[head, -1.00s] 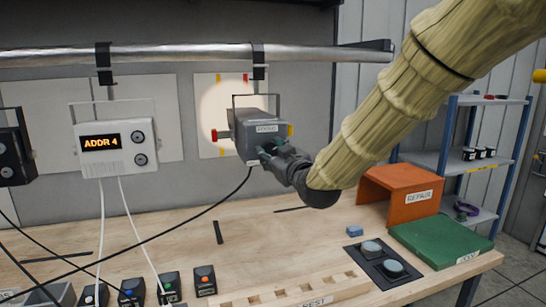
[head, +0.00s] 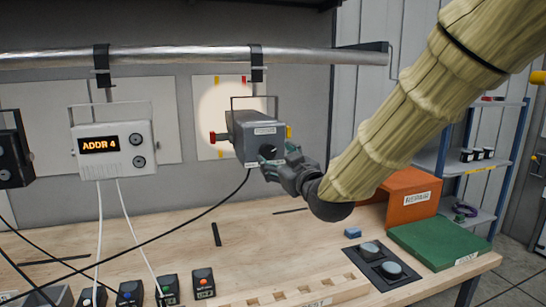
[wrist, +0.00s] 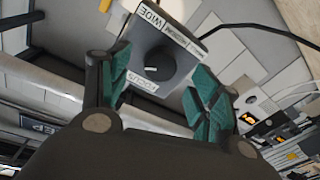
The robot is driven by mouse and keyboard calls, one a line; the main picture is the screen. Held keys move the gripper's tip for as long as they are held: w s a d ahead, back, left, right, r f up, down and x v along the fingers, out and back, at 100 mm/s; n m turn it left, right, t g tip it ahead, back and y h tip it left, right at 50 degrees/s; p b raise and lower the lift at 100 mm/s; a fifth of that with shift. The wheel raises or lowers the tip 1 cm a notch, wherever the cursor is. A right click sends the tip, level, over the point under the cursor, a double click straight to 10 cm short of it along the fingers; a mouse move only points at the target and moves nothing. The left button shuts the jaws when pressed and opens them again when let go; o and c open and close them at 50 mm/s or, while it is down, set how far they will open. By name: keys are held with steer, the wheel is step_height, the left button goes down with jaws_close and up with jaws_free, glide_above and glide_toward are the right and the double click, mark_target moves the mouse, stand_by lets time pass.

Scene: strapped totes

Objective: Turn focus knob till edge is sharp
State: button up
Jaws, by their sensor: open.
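The dark grey lamp (head: 250,128) hangs from the overhead pipe in the head view. Its black focus knob (wrist: 155,62) sits on the rear plate, with a WIDE label beside it in the wrist view. My gripper (wrist: 165,66) is open, with one green-padded finger on each side of the knob in that view and no visible contact. In the head view my gripper (head: 284,163) is just right of and below the lamp's rear. The pale light spot (head: 208,103) falls on the white panel behind; its edge looks soft.
A white ADDR 4 box (head: 114,150) hangs left of the lamp. A black cable (head: 222,200) runs down from the lamp. The bench (head: 240,235) holds small button boxes, an orange stand (head: 412,195) and a green board (head: 445,236). Bench space below the lamp is mostly clear.

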mark_target(269, 154)
steer(key=v, duration=0.7)
steer(key=shift+s, duration=0.35)
steer(key=shift+d, duration=0.2)
steer(key=shift+c, duration=0.2)
steer(key=shift+w+a+r+m+h+p, duration=0.1)
steer(key=shift+w+a+m+h+p, duration=0.2)
steer(key=shift+w+a+m+p, duration=1.1)
steer(key=shift+w+a+r+m+h+p, duration=0.1)
steer(key=shift+w+a+m+h+p, duration=0.2)
steer(key=shift+w+p, duration=2.15)
steer(key=shift+w+a+r+m+h+p, duration=0.1)
steer(key=shift+w+a+m+h+p, duration=0.2)
steer(key=shift+w+a+m+p, duration=1.55)
steer(key=shift+s+d+n+p, duration=0.65)
steer(key=shift+d+n+p, duration=0.1)
steer(key=shift+d+n, duration=0.25)
steer(key=shift+f, duration=0.1)
steer(key=c, duration=1)
